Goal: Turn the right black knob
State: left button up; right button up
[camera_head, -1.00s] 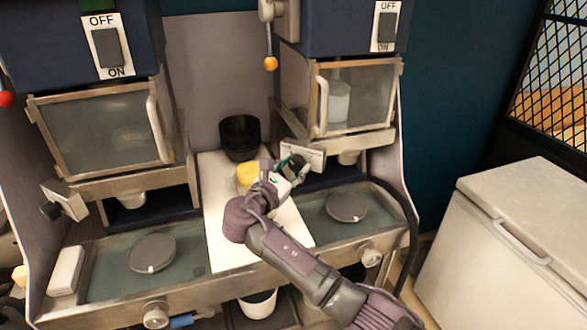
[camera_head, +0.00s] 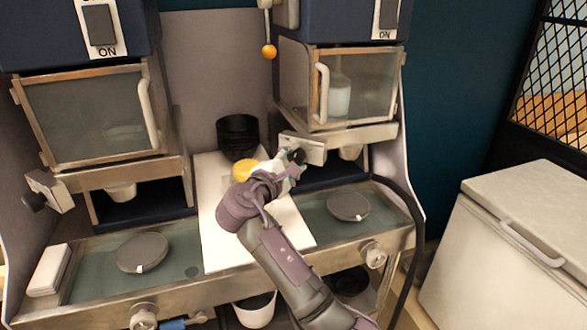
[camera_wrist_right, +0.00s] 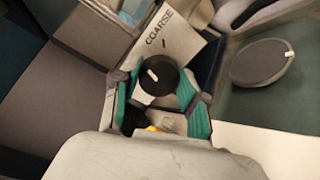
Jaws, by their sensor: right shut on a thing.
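The right black knob (camera_wrist_right: 158,76) has a white mark and sits on a pale plate (camera_wrist_right: 172,40) lettered "COARSE" in the right wrist view. My right gripper (camera_wrist_right: 162,98) has its green-padded fingers on both sides of the knob and is shut on it. In the head view the right gripper (camera_head: 292,166) is at the plate (camera_head: 305,147) on the front left of the right machine, and the knob (camera_head: 298,156) is mostly hidden by it. My left gripper is not in view.
A black stack of cups (camera_head: 238,135) and a yellow thing (camera_head: 243,171) stand on the white board (camera_head: 212,225) between the machines. Round grey discs (camera_head: 348,207) lie in the trays. A white chest (camera_head: 480,250) is at right.

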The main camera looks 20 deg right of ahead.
jog(key=m+b, duration=0.1)
jog(key=m, duration=0.1)
jog(key=m+b, duration=0.2)
jog(key=shift+f, duration=0.35)
jog(key=shift+r+m+y+b, duration=0.1)
jog(key=shift+m+y+b, duration=0.2)
jog(key=shift+m+b, duration=0.6)
jog(key=o, duration=1.1)
jog(key=shift+o, duration=0.2)
jog(key=shift+r, duration=0.1)
jog(key=shift+r, duration=0.1)
